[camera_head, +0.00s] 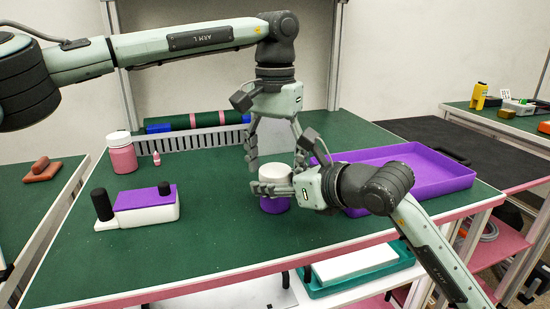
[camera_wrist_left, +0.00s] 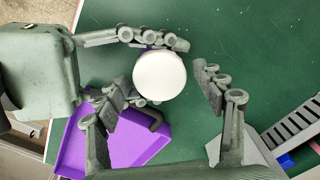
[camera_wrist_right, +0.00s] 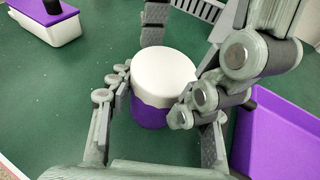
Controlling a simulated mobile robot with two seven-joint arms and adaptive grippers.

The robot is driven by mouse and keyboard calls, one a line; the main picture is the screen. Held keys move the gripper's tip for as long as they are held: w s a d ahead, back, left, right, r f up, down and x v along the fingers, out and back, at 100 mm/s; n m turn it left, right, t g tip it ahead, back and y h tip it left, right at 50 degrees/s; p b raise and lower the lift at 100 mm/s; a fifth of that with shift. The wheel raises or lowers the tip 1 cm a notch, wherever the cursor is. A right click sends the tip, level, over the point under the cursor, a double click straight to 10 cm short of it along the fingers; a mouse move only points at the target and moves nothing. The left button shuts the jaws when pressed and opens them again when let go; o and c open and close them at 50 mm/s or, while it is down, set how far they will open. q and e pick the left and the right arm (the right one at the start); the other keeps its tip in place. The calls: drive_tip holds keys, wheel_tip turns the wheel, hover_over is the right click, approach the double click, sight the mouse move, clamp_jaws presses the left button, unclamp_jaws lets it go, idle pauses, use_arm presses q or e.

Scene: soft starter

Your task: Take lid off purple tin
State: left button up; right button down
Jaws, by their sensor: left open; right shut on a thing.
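The purple tin (camera_head: 274,205) stands upright on the green table near its front middle, with its white lid (camera_head: 275,171) on top. My right gripper (camera_head: 276,189) comes in from the right and is shut around the tin's sides; the right wrist view shows its fingers on both sides of the tin (camera_wrist_right: 150,117). My left gripper (camera_head: 278,158) is open, pointing down over the tin. In the left wrist view the round lid (camera_wrist_left: 160,75) lies between its spread fingers, with gaps on both sides.
A purple tray (camera_head: 430,165) lies just right of the tin, behind my right gripper. A purple-and-white block with black knobs (camera_head: 148,207), a pink jar (camera_head: 122,155) and a small pink bottle (camera_head: 156,158) stand to the left. The table between the block and tin is clear.

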use_arm(q)
drive_tip(key=c, duration=1)
drive_tip(key=o, duration=1.1)
drive_tip(key=shift+r, duration=0.1)
drive_tip(key=shift+r, duration=2.15)
use_arm(e)
drive_tip(key=c, duration=0.6)
unclamp_jaws()
